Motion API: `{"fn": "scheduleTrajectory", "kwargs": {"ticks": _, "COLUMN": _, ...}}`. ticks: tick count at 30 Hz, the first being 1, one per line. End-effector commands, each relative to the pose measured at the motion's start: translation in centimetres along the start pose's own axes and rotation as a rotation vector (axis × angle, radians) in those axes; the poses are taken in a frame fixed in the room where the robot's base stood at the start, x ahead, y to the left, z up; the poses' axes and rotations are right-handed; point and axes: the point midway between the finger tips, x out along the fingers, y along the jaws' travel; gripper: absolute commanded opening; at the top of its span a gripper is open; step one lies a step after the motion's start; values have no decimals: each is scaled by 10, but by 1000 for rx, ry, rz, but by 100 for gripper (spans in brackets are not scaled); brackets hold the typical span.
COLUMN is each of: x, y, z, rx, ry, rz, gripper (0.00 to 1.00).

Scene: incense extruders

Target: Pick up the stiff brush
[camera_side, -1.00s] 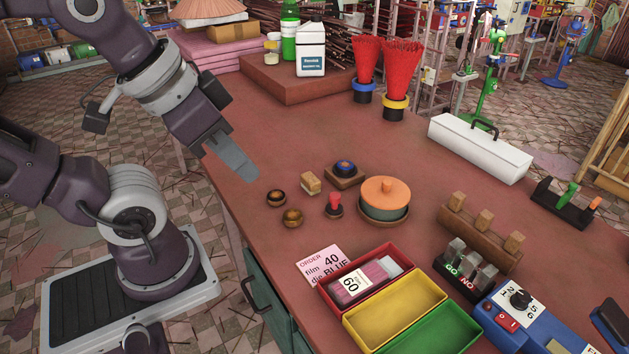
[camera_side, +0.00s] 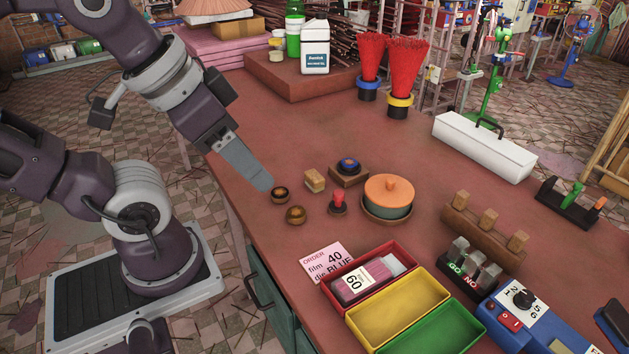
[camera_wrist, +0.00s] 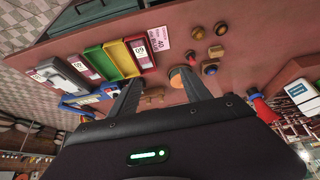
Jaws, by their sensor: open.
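A small wooden block with a paler lower part (camera_side: 315,180), which looks like the stiff brush, sits on the red-brown table. It also shows in the wrist view (camera_wrist: 215,51), right of my fingers. My gripper (camera_side: 264,182) is left of it in the side view, above the table's left edge area, its fingertips overlapping the small dark round dish (camera_side: 280,194) in the picture. My gripper's two fingers (camera_wrist: 160,80) are spread apart in the wrist view with nothing held between them. The side view sees the fingers edge-on.
Close around the block are a brass-coloured round piece (camera_side: 296,214), a red-topped stamp (camera_side: 338,202), a blue-topped pot on a square base (camera_side: 348,170) and an orange-lidded pot (camera_side: 389,196). Red, yellow and green trays (camera_side: 400,307) stand in front.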

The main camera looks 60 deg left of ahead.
Motion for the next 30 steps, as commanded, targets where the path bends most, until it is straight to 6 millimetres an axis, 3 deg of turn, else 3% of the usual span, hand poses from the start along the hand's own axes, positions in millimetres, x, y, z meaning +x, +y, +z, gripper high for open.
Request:
{"fn": "scheduleTrajectory", "kwargs": {"ticks": 2, "x": 2, "y": -2, "z": -9, "rx": -38, "ry": -15, "rz": -3, "gripper": 56}}
{"fn": "scheduleTrajectory", "kwargs": {"ticks": 4, "x": 9, "y": -8, "z": -31, "rx": -143, "ry": -54, "rz": -11, "gripper": 56}}
{"fn": "scheduleTrajectory", "kwargs": {"ticks": 7, "x": 38, "y": -31, "z": -82, "rx": -407, "ry": -136, "rz": -42, "gripper": 56}}
{"fn": "scheduleTrajectory", "kwargs": {"ticks": 9, "x": 72, "y": -57, "z": -115, "rx": -614, "ry": -190, "rz": -79, "gripper": 56}}
{"fn": "scheduleTrajectory", "kwargs": {"ticks": 13, "x": 153, "y": -120, "z": -150, "rx": -988, "ry": -281, "rz": -175, "gripper": 56}}
{"fn": "scheduleTrajectory", "kwargs": {"ticks": 18, "x": 256, "y": -197, "z": -142, "rx": -1365, "ry": -356, "rz": -310, "gripper": 56}}
{"fn": "scheduleTrajectory", "kwargs": {"ticks": 21, "x": 290, "y": -222, "z": -128, "rx": -1484, "ry": -377, "rz": -362, "gripper": 56}}
{"fn": "scheduleTrajectory", "kwargs": {"ticks": 24, "x": 307, "y": -232, "z": -120, "rx": -1535, "ry": -384, "rz": -385, "gripper": 56}}
{"fn": "scheduleTrajectory", "kwargs": {"ticks": 30, "x": 331, "y": -232, "z": -105, "rx": -1540, "ry": -387, "rz": -388, "gripper": 56}}
